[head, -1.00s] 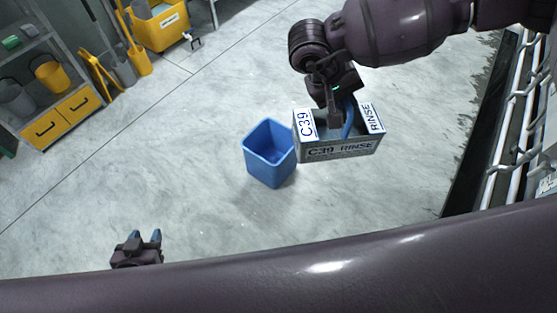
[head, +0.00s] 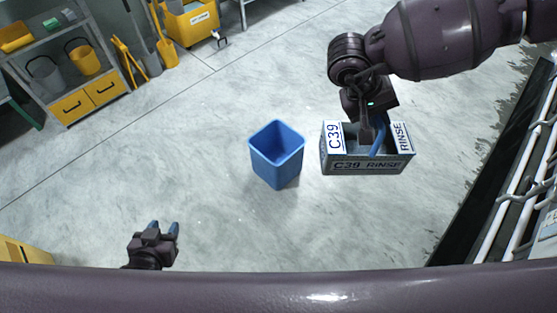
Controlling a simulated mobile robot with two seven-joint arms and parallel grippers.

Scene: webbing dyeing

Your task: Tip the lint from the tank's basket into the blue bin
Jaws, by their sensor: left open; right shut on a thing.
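The tank's basket (head: 367,166) is a grey box labelled "C39 RINSE" with a blue handle. My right gripper (head: 374,140) is shut on the handle and holds the basket, which looks roughly level, to the right of the bin. The inside is mostly hidden by my gripper and the labels, and I cannot make out any lint. The blue bin (head: 276,165) stands upright on the floor and looks empty in the part I see. A gap of floor shows between bin and basket. My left gripper (head: 164,228) is open and empty at the lower left.
A grey shelf unit (head: 62,102) with buckets and yellow drawers stands at the upper left, with a yellow mop bucket (head: 192,22) nearby. White pipes (head: 500,215) and a dark floor channel run along the right. The floor around the bin is clear.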

